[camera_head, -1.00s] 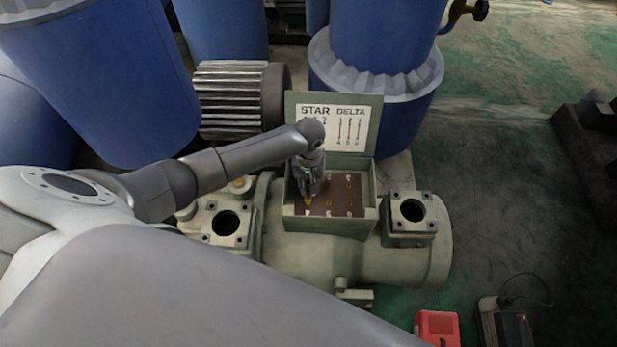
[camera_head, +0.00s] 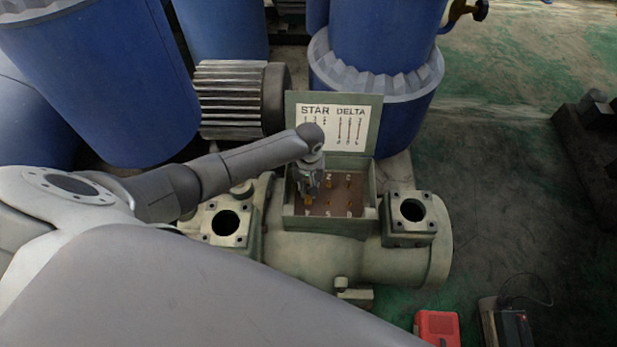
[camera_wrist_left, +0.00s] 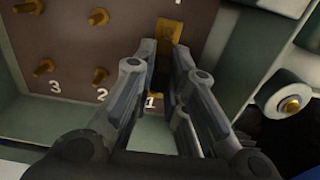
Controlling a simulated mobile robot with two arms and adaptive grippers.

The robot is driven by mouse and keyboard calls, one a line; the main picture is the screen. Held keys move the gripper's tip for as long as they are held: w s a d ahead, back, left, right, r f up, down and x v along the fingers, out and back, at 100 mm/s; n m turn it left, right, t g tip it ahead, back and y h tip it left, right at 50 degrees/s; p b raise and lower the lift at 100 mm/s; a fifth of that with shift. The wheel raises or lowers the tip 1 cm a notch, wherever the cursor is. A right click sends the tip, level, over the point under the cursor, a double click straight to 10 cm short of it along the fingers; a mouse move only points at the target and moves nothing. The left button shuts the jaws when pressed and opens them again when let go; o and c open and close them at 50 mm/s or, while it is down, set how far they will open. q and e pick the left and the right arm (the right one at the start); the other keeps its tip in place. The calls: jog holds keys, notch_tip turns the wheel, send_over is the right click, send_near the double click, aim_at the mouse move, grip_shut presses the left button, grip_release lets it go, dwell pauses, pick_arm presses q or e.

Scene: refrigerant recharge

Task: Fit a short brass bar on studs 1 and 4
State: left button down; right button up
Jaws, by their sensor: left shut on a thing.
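The terminal box (camera_head: 334,229) is open on top of the green compressor. Its brown board (camera_head: 343,207) carries two rows of brass studs. My left gripper (camera_head: 309,196) points down into the box over its left column of studs. In the left wrist view the gripper (camera_wrist_left: 165,75) is shut on a brass bar (camera_wrist_left: 168,34), which lies over the column by the number 1. The fingers hide part of the bar and the studs under it, so I cannot tell whether it is seated. Studs by numbers 2 (camera_wrist_left: 100,76) and 3 (camera_wrist_left: 43,67) are bare. My right gripper is not in view.
The box's raised lid (camera_head: 334,120) has a STAR/DELTA chart and stands behind the gripper. Box walls surround the board closely. A ribbed motor (camera_head: 230,100) and blue tanks (camera_head: 380,60) stand behind. A red case (camera_head: 437,327) lies on the floor at the lower right.

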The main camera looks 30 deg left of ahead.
pick_arm(q)
jog(key=shift+f, duration=0.2)
jog(key=c, duration=1.4)
grip_release()
jog(key=shift+o, duration=0.2)
jog(key=shift+r, duration=3.55)
jog(key=shift+s+f, duration=0.1)
